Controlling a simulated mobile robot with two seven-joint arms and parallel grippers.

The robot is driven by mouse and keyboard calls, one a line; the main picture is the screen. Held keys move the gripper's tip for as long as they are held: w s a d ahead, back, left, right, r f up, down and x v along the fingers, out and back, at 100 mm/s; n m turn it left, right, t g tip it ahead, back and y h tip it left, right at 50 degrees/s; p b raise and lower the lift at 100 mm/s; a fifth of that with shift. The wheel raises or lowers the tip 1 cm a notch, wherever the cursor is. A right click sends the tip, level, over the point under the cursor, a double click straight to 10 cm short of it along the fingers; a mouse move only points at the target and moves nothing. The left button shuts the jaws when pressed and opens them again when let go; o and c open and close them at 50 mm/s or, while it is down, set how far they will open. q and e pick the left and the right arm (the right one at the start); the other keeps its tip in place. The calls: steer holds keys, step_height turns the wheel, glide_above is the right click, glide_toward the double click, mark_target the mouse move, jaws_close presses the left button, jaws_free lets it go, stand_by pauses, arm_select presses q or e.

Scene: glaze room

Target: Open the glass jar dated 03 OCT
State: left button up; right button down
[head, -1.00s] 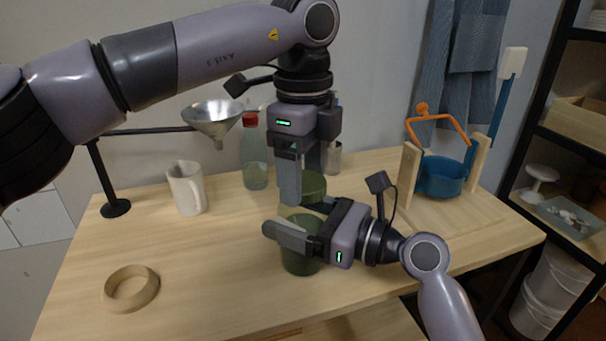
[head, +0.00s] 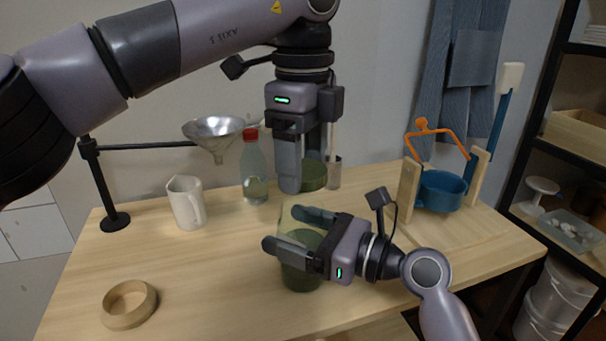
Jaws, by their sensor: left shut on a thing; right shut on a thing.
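A glass jar (head: 299,277) with green contents and a clear upper part stands on the table, upright. My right gripper (head: 290,229) is shut on it from the right, one finger across its near side and the other behind. A green round lid (head: 314,177) is above the jar, seemingly clear of its rim. My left gripper (head: 302,182) points down from above and is shut on this lid. The left finger hides part of the lid, and the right gripper hides much of the jar. I cannot see a date on the jar.
A bottle with a red cap (head: 254,170), a cream mug (head: 186,202) and a metal funnel on a stand (head: 214,130) are behind to the left. A wooden ring (head: 129,304) lies front left. A blue pot (head: 440,190) stands right. The table's front left is mostly clear.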

stand_by(0.3)
jaws_free()
